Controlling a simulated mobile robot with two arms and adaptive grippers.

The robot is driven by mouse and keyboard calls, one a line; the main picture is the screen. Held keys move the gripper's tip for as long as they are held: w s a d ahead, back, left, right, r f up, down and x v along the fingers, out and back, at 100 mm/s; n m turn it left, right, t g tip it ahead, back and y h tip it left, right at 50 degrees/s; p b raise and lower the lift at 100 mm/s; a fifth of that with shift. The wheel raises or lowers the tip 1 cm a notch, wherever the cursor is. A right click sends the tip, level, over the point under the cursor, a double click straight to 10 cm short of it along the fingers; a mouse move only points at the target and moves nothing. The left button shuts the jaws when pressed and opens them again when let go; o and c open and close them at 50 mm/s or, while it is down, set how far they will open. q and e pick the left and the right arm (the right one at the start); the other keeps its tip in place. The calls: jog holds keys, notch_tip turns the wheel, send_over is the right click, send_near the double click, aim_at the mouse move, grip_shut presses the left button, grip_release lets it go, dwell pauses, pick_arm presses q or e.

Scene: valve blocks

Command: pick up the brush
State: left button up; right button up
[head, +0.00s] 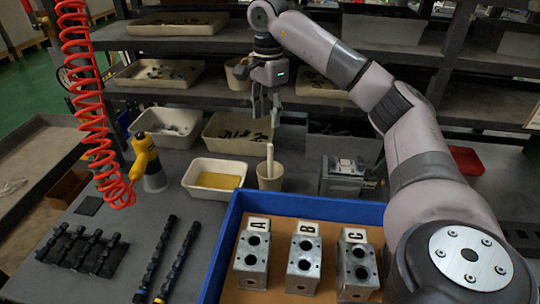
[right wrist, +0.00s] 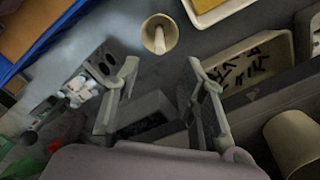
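The brush (head: 270,157) stands nearly upright in a small cream cup (head: 270,181) on the grey bench, behind the blue tray. Only its pale handle shows; its lower end is hidden in the cup. In the right wrist view the brush (right wrist: 159,41) and the cup (right wrist: 148,37) are seen from above, beyond the fingertips. My right gripper (head: 265,112) is above the brush, apart from it. Its two fingers (right wrist: 162,68) are spread with nothing between them. My left gripper does not show.
A blue-rimmed tray (head: 226,222) with metal blocks A, B and C lies in front of the cup. A bin with yellow contents (head: 217,180) is left of it, a metal part (head: 343,176) to the right. A bin of dark parts (head: 236,134) stands behind. A red coiled hose (head: 88,120) hangs left.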

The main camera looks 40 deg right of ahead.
aim_at(270, 144)
notch_tip(270, 144, down, 8)
jog(key=shift+w+d+r, duration=0.1)
jog(key=f, duration=0.3)
jog(key=f+p, duration=0.1)
jog(key=f, duration=0.1)
jog(key=shift+d+f, duration=0.15)
jog(key=shift+d, duration=0.1)
grip_shut()
dwell(0.4)
